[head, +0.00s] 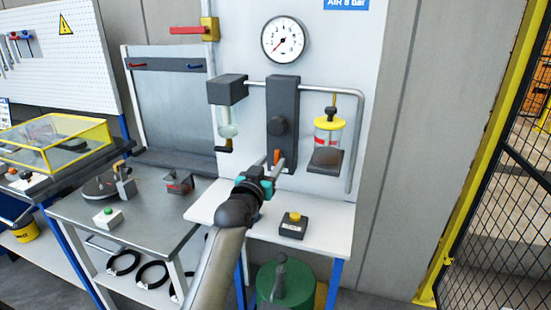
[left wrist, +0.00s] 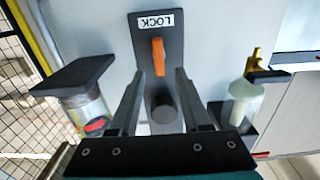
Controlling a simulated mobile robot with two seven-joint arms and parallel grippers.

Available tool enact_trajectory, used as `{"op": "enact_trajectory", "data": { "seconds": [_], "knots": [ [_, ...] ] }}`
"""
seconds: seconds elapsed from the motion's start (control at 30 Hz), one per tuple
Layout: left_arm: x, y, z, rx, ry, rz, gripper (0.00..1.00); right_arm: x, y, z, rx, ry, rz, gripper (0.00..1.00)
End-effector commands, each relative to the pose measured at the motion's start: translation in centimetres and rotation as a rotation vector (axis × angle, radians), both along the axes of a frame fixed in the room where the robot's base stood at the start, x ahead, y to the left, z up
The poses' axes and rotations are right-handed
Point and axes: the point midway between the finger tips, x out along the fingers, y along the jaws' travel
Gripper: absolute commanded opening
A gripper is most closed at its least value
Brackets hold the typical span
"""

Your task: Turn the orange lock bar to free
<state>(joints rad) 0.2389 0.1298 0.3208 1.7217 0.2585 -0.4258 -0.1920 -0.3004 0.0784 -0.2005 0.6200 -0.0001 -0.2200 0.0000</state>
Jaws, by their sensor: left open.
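The orange lock bar (left wrist: 158,57) is on the lower part of a dark upright plate (left wrist: 143,32) on the wall panel. It lies along the plate's length, near the LOCK label (left wrist: 155,20), which reads upside down in the left wrist view. In the head view the bar (head: 277,156) shows just above my left fingers. My left gripper (head: 274,168) is open in front of it. In the left wrist view the fingers (left wrist: 160,78) are spread to either side of the bar, with a gap on both sides. A dark round knob (left wrist: 163,109) is on the same plate. My right gripper is out of view.
A pressure gauge (head: 283,40) is above. A white shelf (head: 330,217) below bears a yellow push button (head: 293,218). Air surrounds my left fingers.

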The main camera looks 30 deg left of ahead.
Motion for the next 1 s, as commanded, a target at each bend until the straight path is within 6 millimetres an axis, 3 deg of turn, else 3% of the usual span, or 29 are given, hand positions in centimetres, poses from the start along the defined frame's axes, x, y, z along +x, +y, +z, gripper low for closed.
{"op": "enact_trajectory", "data": {
  "seconds": [0.3, 0.73, 1.0],
  "knots": [
    [3.1, 0.7, 0.0, -0.001, 0.0, 0.0, 0.47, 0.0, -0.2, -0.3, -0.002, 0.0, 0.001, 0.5],
    [3.7, 0.9, 0.0, 0.0, 0.001, 0.0, 0.47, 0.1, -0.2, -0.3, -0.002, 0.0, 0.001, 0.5],
    [3.7, 0.9, 0.0, 0.0, 0.001, 0.0, 0.19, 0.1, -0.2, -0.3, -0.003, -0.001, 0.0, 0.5]
  ]
}}
